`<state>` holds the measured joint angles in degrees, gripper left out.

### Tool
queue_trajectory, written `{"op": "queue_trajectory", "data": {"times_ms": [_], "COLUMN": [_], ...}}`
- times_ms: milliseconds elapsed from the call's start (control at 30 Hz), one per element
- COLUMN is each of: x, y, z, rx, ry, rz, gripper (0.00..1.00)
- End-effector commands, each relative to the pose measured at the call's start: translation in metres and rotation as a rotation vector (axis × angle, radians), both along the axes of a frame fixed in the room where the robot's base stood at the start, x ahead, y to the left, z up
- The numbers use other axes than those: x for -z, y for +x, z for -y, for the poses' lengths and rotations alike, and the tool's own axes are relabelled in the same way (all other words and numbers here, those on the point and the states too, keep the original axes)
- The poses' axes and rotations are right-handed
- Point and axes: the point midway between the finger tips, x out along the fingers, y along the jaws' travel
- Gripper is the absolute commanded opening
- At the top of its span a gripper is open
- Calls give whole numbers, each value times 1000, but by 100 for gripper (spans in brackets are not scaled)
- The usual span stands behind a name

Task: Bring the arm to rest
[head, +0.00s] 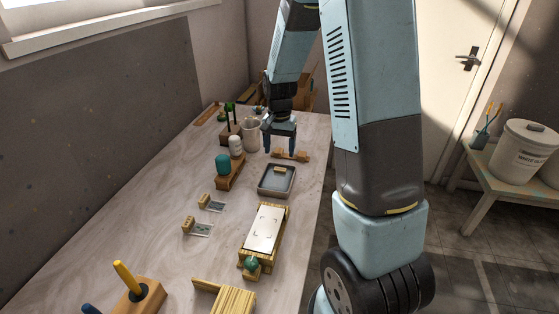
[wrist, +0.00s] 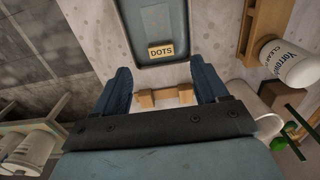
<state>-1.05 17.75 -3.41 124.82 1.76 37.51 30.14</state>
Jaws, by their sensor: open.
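My gripper (head: 281,138) hangs over the far part of the table (head: 160,194), fingers pointing down. In the wrist view my gripper (wrist: 165,90) shows two blue fingers spread apart with nothing held between them. Below and between the fingers is a small wooden rest (head: 290,155) with two raised blocks, which also shows in the wrist view (wrist: 146,99). Whether the fingertips touch it I cannot tell.
A grey tray (head: 261,190) holds a wooden block labelled DOTS (wrist: 161,51). A white jar (head: 235,145), a cup (head: 251,127) and a teal cylinder (head: 222,164) on a wooden stand are left of my gripper. A wooden board with a white sheet (head: 264,226) lies nearer.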

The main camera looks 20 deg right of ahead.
Motion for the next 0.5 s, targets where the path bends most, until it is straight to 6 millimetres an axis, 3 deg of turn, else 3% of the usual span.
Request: {"op": "queue_trajectory", "data": {"times_ms": [200, 500], "x": [-36, -53], "y": [1, 0], "z": [0, 0], "rx": [0, 0], "ry": [0, 0], "rz": [2, 0], "gripper": [73, 73]}}
